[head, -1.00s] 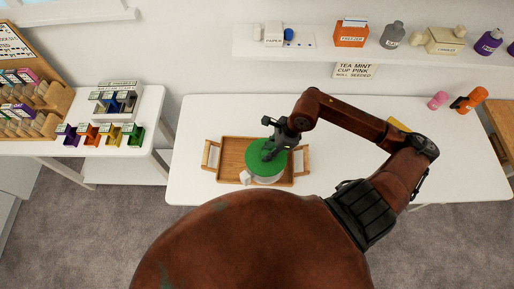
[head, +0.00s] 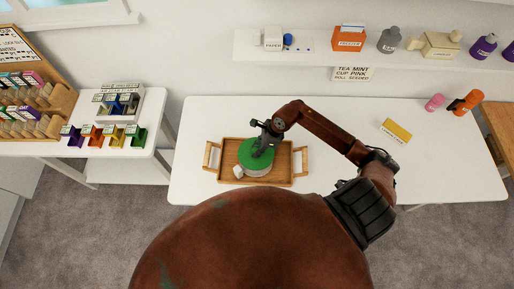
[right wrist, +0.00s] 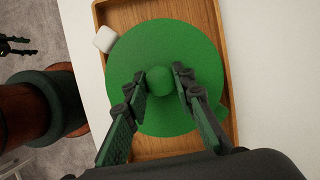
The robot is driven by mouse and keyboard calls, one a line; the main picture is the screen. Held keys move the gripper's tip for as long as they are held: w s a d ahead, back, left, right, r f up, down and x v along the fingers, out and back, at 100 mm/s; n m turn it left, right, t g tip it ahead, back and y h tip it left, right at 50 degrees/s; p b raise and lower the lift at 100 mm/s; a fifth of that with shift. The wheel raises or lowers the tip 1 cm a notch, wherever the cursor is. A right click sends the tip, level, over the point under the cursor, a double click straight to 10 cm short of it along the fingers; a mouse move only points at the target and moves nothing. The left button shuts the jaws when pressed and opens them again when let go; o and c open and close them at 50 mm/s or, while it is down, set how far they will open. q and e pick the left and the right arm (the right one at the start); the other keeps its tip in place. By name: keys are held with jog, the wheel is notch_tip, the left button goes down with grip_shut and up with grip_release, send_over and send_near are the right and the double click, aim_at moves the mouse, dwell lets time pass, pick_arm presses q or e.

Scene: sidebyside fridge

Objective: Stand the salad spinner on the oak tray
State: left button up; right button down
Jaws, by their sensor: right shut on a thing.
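The salad spinner has a round green lid (head: 250,163) with a knob and a pale bowl below. It is upright over the left-middle of the oak tray (head: 284,178), inside its rim in the head view; I cannot tell whether its base touches the tray. A white block (head: 238,171) sits at its near-left edge and also shows in the right wrist view (right wrist: 104,39). My right gripper (head: 262,146) is shut on the lid's knob (right wrist: 160,79), one finger each side. Dark fingers at the right wrist view's left edge look like my left gripper (right wrist: 18,45); their opening is unclear.
The tray, with two raised end handles, lies on a white table (head: 340,180). A yellow box (head: 396,131), a pink item (head: 434,102) and an orange bottle (head: 467,102) stand to the right. A shelf (head: 310,47) of containers is behind. The table between tray and yellow box is clear.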

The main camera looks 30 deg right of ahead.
jog(key=c, duration=2.1)
grip_release()
jog(key=shift+f, duration=0.15)
jog(key=o, duration=0.5)
jog(key=shift+r, duration=0.2)
jog(key=shift+d+r, duration=0.15)
jog(key=shift+r, duration=0.15)
jog(key=b+v, duration=0.2)
jog(key=v, duration=0.9)
jog(key=shift+s+r, duration=0.1)
jog(key=shift+s, duration=0.05)
